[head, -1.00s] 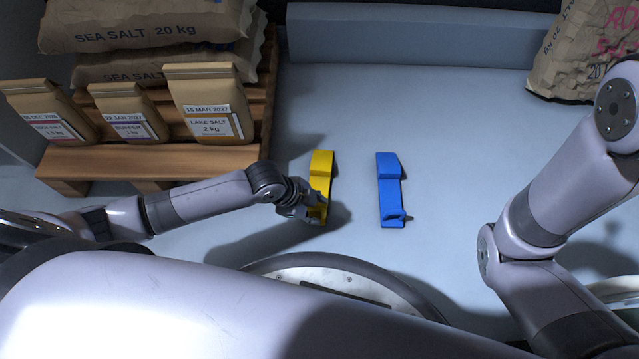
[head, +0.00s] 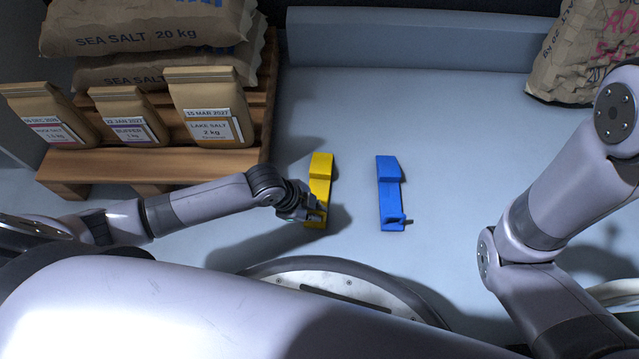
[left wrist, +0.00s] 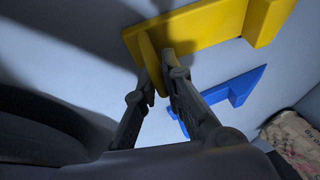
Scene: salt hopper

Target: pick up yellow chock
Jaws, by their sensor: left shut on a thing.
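The yellow chock (head: 320,175) lies on the floor in the middle of the head view, its long side running away from me. It fills the top of the left wrist view (left wrist: 195,27). My left gripper (head: 316,214) is at the chock's near end. In the left wrist view its fingers (left wrist: 158,75) are shut on a thin upright part of the yellow chock. The fingers partly cover that near end in the head view. My right arm shows at the right, but its gripper is outside the view.
A blue chock (head: 390,190) lies just right of the yellow one. A wooden pallet (head: 150,165) with salt bags (head: 208,105) stands at the left. A large sack (head: 580,55) is at the back right. The floor between is clear.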

